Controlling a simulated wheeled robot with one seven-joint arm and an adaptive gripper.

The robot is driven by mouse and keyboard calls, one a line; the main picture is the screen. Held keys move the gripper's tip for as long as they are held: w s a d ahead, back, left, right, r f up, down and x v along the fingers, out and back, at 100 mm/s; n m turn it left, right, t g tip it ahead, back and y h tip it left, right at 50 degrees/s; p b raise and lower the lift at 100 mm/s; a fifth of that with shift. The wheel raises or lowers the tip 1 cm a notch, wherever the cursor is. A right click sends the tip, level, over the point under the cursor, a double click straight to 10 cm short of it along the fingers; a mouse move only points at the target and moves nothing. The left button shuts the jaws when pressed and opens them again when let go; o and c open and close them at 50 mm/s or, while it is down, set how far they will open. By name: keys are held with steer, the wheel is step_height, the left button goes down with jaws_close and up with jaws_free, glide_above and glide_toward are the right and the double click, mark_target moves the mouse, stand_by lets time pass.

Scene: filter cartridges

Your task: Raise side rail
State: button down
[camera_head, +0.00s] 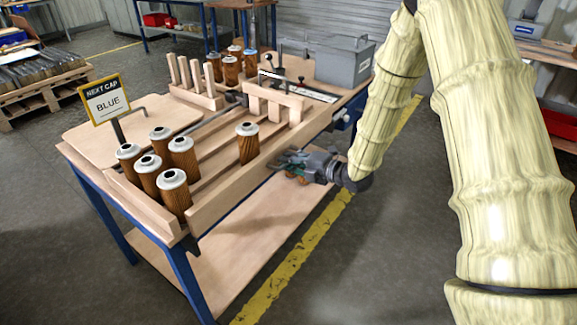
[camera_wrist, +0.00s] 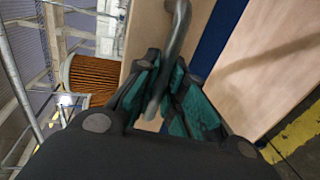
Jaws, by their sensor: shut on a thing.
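The side rail (camera_head: 222,195) is a long pale wooden board along the near edge of the workbench. It stands on edge, with its upper edge above the bench channels. My gripper (camera_head: 289,163) is at the outer face of the rail, toward its right part. In the wrist view, my gripper (camera_wrist: 166,88) has its teal-padded fingers closed around a bent grey handle (camera_wrist: 178,32). The handle lies in front of the rail's pale wood (camera_wrist: 145,35). In the head view, the gripper hides the handle.
Several brown pleated filter cartridges (camera_head: 172,190) stand at the bench's left; one cartridge (camera_head: 248,145) stands alone behind the rail and shows in the wrist view (camera_wrist: 92,75). A sign (camera_head: 105,99) reads "NEXT CAP BLUE". A lower shelf (camera_head: 225,245) lies below. A grey box (camera_head: 340,62) sits behind.

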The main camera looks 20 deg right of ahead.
steer(key=shift+w+r, duration=0.1)
steer(key=shift+r, duration=0.15)
steer(key=c, duration=1.5)
jaws_free()
steer(key=shift+r, duration=0.1)
steer(key=shift+d, duration=0.1)
steer(key=v, duration=1.2)
